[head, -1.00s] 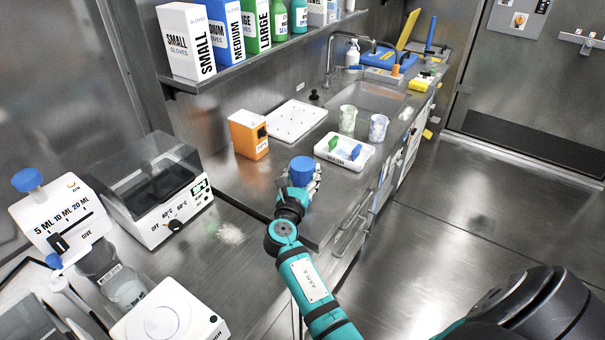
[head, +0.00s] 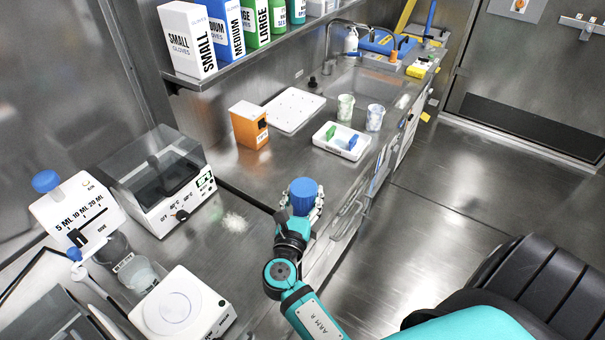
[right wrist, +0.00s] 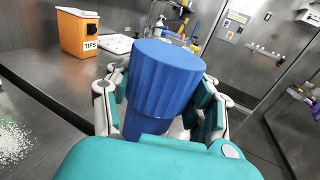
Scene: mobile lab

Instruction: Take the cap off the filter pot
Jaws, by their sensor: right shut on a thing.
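A blue pot with a wide ribbed blue cap (right wrist: 166,75) fills the middle of the right wrist view. Its narrower blue lower body (right wrist: 145,122) shows below the cap. The cap sits on the body and the pot leans slightly. My right gripper (right wrist: 165,115) is shut around the body, with fingers on both sides below the cap. In the head view the cap (head: 303,190) shows above my right gripper (head: 301,210), near the counter's front edge. The pot's bottom is hidden by the gripper. My left gripper is not in view.
A white tray (head: 325,144) with blue and green pieces and two beakers (head: 345,108) stand beyond the gripper. An orange tips box (head: 249,125) is behind. A heater (head: 160,185), scale (head: 182,305) and spilled white grains (head: 234,221) are left. Open floor lies right.

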